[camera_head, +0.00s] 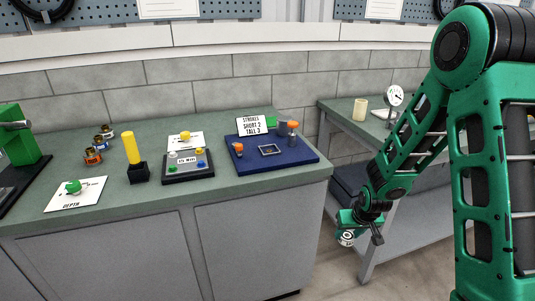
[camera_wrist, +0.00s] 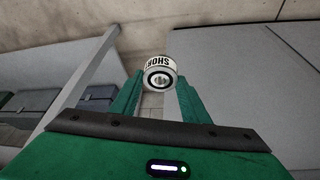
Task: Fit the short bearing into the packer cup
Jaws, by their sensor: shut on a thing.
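My gripper (camera_head: 356,222) is shut on the short bearing (camera_head: 346,238), a small white ring-shaped part, and hangs in the air right of the green-topped bench. In the wrist view my gripper (camera_wrist: 159,92) has the bearing (camera_wrist: 160,73) between its fingertips, with part of the word SHORT readable on its white side and a dark bore facing the camera. A blue board (camera_head: 300,163) on the bench carries a sign (camera_head: 251,125) reading "STROKES SHORT 2 TALL 3", a dark and green device with orange parts (camera_head: 293,125), and a square frame (camera_head: 269,150). I cannot make out the packer cup.
A button box (camera_head: 188,178), a yellow post (camera_head: 131,148) on a black block, a DEPTH card (camera_head: 88,192) and several small rings (camera_head: 92,156) stand on the bench left of the board. A second bench at right holds a dial gauge (camera_head: 394,97) and a cream cup (camera_head: 360,109).

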